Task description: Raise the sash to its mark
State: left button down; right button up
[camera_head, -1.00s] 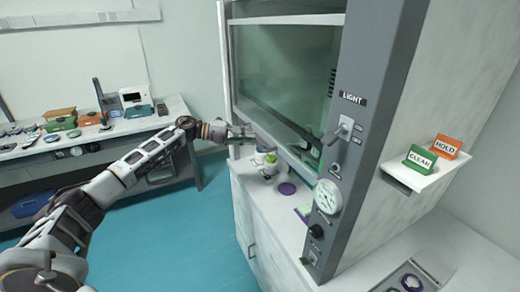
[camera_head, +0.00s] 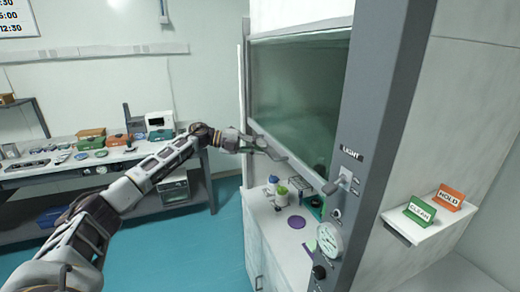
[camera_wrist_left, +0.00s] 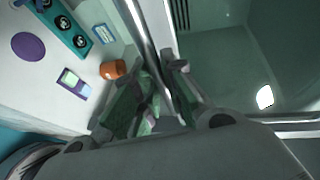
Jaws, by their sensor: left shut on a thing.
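The sash (camera_head: 292,95) is a greenish glass pane in the grey frame of the fume hood. Its lower edge hangs above the white worktop, with an open gap below it. My left gripper (camera_head: 264,149) is at this lower edge, on the left part. In the left wrist view, a shiny metal sash bar (camera_wrist_left: 142,35) runs down between the fingers of my left gripper (camera_wrist_left: 158,98), which is shut on it. I cannot make out the height mark. My right gripper is not in view.
Under the sash stand a bottle (camera_head: 273,182), a green item (camera_head: 282,191) and a purple disc (camera_head: 297,222). The hood post carries a light switch (camera_head: 347,178) and a round gauge (camera_head: 329,240). CLEAR (camera_head: 420,210) and HOLD (camera_head: 449,198) signs stand on a side shelf.

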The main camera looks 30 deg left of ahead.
pick_arm(q)
jog(key=c, duration=1.8)
grip_release()
jog(key=shift+o, duration=0.2)
jog(key=v, duration=1.2)
